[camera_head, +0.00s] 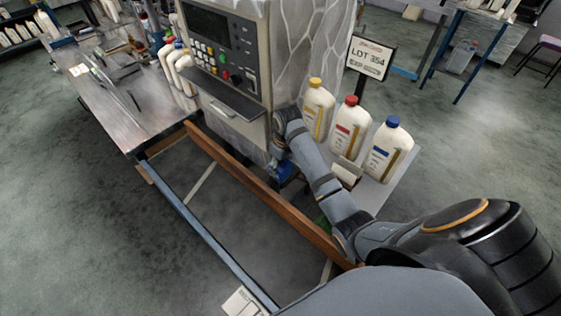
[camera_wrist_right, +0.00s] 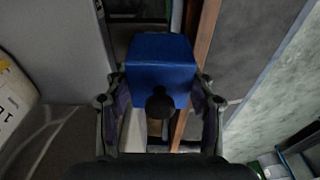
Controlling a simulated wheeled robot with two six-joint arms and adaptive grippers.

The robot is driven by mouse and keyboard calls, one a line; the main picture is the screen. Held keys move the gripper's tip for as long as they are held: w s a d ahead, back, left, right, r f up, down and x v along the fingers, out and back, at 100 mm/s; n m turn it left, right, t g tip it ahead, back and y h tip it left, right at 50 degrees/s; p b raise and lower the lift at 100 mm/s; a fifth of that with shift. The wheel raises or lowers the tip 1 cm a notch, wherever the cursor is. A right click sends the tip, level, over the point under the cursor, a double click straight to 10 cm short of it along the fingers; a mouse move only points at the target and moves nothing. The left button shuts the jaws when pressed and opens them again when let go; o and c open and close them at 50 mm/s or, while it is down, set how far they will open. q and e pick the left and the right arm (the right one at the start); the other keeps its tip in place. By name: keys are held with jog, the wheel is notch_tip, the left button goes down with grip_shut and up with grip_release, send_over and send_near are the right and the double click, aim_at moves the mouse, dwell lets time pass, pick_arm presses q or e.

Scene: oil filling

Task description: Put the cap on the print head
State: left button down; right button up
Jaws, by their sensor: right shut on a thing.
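My right gripper (camera_head: 283,158) hangs low beside the right lower side of the grey machine (camera_head: 225,105). In the right wrist view my right gripper (camera_wrist_right: 160,92) is shut on a blue block-shaped cap (camera_wrist_right: 160,58), with a finger on each side of it. The cap also shows as a small blue patch below the gripper in the head view (camera_head: 288,170). A dark round knob-like part sits in front of the cap in the wrist view. I cannot make out the print head. My left gripper is not in view.
White bottles with yellow (camera_head: 317,105), red (camera_head: 349,127) and blue (camera_head: 390,147) caps stand to the right of my right arm, near a LOT sign (camera_head: 371,58). A brown rail (camera_head: 250,182) runs below the machine. A metal table (camera_head: 125,95) stands at left.

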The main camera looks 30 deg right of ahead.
jog(key=shift+f+p, duration=0.15)
jog(key=shift+p, duration=1)
dwell(1.0)
jog(key=o, duration=1.2)
jog(key=r, duration=0.5)
jog(key=s+r, duration=0.1)
jog(key=r, duration=0.1)
jog(key=shift+d+r, duration=0.2)
